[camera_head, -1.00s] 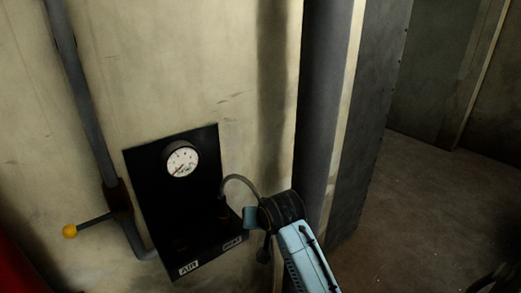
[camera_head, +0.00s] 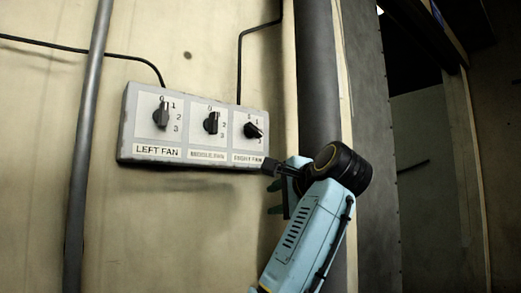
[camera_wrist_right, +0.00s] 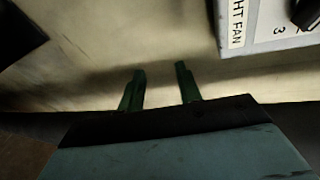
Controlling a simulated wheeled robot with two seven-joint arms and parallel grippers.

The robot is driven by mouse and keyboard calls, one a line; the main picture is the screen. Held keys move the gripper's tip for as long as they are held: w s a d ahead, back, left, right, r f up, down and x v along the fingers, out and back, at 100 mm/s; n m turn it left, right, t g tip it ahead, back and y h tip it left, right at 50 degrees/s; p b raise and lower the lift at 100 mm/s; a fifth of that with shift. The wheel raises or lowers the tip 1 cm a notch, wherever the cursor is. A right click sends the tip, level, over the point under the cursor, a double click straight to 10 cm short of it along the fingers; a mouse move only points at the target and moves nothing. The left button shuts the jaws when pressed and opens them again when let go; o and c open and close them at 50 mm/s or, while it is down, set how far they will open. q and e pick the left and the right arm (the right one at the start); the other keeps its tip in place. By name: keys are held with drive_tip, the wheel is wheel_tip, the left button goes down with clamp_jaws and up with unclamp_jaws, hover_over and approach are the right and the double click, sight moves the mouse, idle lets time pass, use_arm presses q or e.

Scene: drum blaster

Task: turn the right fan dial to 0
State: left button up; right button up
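The right fan dial (camera_head: 253,130) is a black knob on the right panel of a grey control box (camera_head: 190,155) on the wall. Its pointer is turned toward the lower right, away from the 0. In the right wrist view the dial (camera_wrist_right: 306,12) is cut off at the top right corner, beside the "RIGHT FAN" label (camera_wrist_right: 237,22). My right gripper (camera_head: 270,188) is just below the box's lower right corner, apart from the dial. In the wrist view its two green fingers (camera_wrist_right: 160,80) are spread with nothing between them. My left gripper is not in view.
The left fan dial (camera_head: 161,115) and middle fan dial (camera_head: 211,123) sit on the same box. A vertical pipe (camera_head: 86,150) runs left of it. A dark column (camera_head: 318,80) stands to the right, behind my right arm. The wall below the box is clear.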

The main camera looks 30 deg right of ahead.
sight(257, 130)
drive_tip(key=s+a+r+m+t+y, duration=0.1)
drive_tip(key=s+r, duration=0.4)
drive_tip(key=r, duration=0.3)
drive_tip(key=s+r+m+t+y, duration=0.2)
drive_tip(key=s+r, duration=0.3)
drive_tip(key=r, duration=0.2)
drive_tip(key=w+p, duration=0.2)
drive_tip(key=w, duration=0.2)
drive_tip(key=w+p, duration=0.3)
drive_tip(key=w, duration=0.1)
drive_tip(key=w+a+p, duration=0.1)
drive_tip(key=w+p, duration=0.1)
drive_tip(key=w, duration=0.1)
drive_tip(key=shift+w+r, duration=0.3)
drive_tip(key=shift+w, duration=0.1)
drive_tip(key=shift+w+f+p, duration=0.1)
drive_tip(key=shift+w+p, duration=0.35)
drive_tip(key=shift+w, duration=0.25)
drive_tip(key=shift+c, duration=0.3)
clamp_jaws()
